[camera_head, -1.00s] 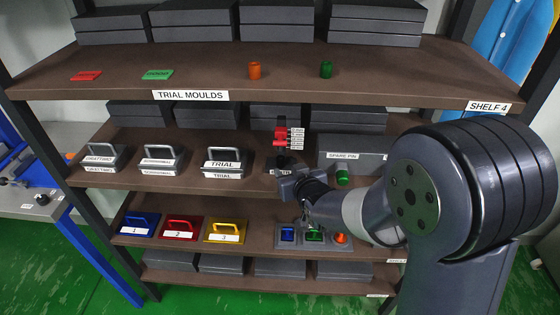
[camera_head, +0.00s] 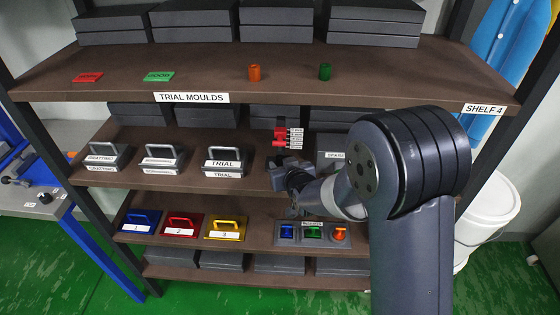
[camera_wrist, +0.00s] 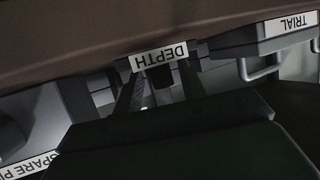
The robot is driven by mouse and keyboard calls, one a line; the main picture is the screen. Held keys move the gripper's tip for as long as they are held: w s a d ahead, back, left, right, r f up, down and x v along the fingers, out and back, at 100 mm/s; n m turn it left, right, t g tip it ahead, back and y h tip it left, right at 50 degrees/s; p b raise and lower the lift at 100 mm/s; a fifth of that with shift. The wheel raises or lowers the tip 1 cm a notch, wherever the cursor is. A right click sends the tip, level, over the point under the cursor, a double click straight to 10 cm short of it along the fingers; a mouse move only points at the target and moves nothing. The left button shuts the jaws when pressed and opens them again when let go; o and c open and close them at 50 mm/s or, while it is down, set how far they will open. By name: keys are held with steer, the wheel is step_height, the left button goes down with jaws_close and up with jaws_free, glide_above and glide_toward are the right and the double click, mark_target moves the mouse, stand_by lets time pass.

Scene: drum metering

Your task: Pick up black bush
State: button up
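A small dark block-like thing, likely the black bush (camera_wrist: 160,76), shows in the wrist view just by the DEPTH label, against the brown shelf. The wrist picture is upside down. My gripper (camera_wrist: 158,88) has its two dark fingers apart, one on each side of that thing; the picture is too dark to tell whether they touch it. In the head view my gripper (camera_head: 280,176) reaches the right part of the middle shelf, below the red pieces. It hides the bush there.
Red pieces with white labels (camera_head: 287,135) stand right behind my gripper. The TRIAL mould (camera_head: 223,160) is to the left, and the spare pin box (camera_head: 332,157) to the right, partly behind my arm.

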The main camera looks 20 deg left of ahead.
jaws_close()
steer(key=shift+r, duration=0.15)
